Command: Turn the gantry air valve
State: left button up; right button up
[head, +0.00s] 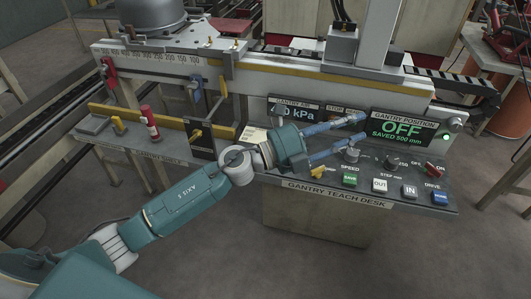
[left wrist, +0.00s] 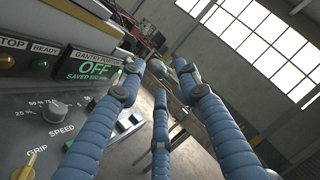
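The gantry air panel (head: 292,110) on the teach desk shows a kPa reading ending in 0, partly covered by my arm. I cannot tell for sure which handle is the gantry air valve. A red handle (head: 109,68) and a blue handle (head: 195,88) sit on the rail front at left, and a yellow handle (head: 195,135) is on a dark plate below. My left gripper (head: 361,130) is over the desk, pointing right, its blue fingers apart and empty. In the left wrist view, the spread fingers (left wrist: 162,85) hold nothing. My right gripper is out of view.
The gantry position display (head: 400,132) reads OFF, saved 500 mm. Below my gripper are the yellow grip switch (head: 318,171), speed knob (head: 352,154), step knob (head: 392,162), a red lever (head: 433,170) and several buttons.

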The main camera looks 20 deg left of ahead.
pick_arm(q)
jog(key=a+f+m+g+y, duration=0.5)
jog(key=f+m+g, duration=0.3)
jog(key=m, duration=0.3)
jog(key=a+f+m+g+y, duration=0.1)
jog(key=a+f+y, duration=0.2)
jog(key=a+y, duration=1.1)
jog(key=w+a+f+h+p, duration=0.1)
jog(key=f+h, duration=0.1)
jog(key=w+a+f+h+p, duration=0.1)
jog(key=f+h, duration=0.1)
jog(key=f, duration=0.1)
jog(key=w+a+f+h+p, duration=0.1)
jog(key=f+h, duration=0.1)
jog(key=f, duration=0.1)
jog(key=shift+w+f, duration=0.1)
jog(key=shift+w, duration=0.05)
jog(key=shift+w+d+f+p, duration=0.2)
jog(key=shift+f+p, duration=0.1)
jog(key=shift+f, duration=0.3)
grip_shut()
